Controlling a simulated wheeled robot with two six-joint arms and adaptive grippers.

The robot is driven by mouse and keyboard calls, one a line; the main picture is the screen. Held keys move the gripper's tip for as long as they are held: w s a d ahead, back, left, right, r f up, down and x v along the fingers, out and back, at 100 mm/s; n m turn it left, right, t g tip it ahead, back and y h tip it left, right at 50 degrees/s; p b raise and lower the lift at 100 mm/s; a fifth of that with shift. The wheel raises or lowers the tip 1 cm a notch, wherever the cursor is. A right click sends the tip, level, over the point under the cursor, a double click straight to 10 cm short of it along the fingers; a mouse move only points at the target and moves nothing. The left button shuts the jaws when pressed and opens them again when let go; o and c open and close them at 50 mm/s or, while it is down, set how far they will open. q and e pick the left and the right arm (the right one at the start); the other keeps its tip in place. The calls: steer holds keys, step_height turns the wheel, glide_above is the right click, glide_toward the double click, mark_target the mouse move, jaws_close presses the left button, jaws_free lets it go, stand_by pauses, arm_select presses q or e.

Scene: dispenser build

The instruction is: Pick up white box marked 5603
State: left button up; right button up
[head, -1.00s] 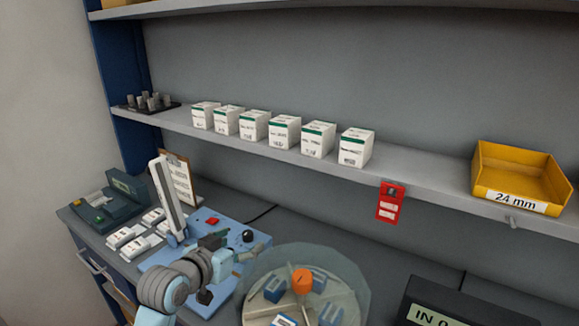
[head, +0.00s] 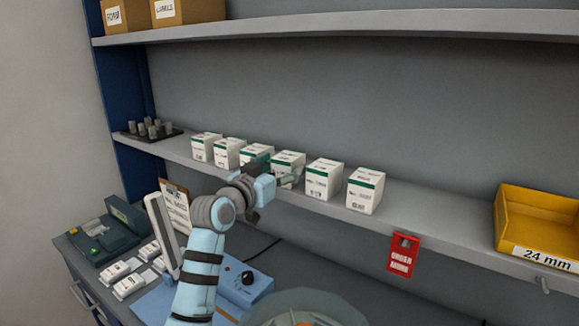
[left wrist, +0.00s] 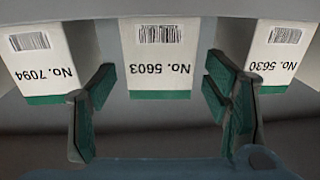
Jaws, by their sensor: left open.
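The white box marked 5603 (left wrist: 158,62) with a green band stands in the middle of the left wrist view, its label upside down there. In the head view it appears to be the fourth box from the left (head: 288,160) on the shelf. My left gripper (head: 276,171) is open just in front of it. In the left wrist view the green finger pads (left wrist: 160,92) lie on either side of the box's width, with nothing held between them. Whether the pads reach past its front face is hard to tell. My right gripper is not in view.
Neighbouring boxes marked 7094 (left wrist: 38,62) and 5630 (left wrist: 275,55) stand close on either side. The boxes share the grey shelf (head: 430,222). A yellow bin (head: 540,235), a red tag (head: 403,255) and a black peg tray (head: 150,132) are farther off. An upper shelf (head: 350,27) runs above.

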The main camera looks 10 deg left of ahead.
arm_select(q)
steer(key=x, duration=0.4)
steer(key=shift+p, duration=0.3)
steer(key=c, duration=1.2)
steer(key=shift+c, duration=1.1)
steer(key=shift+r, duration=0.1)
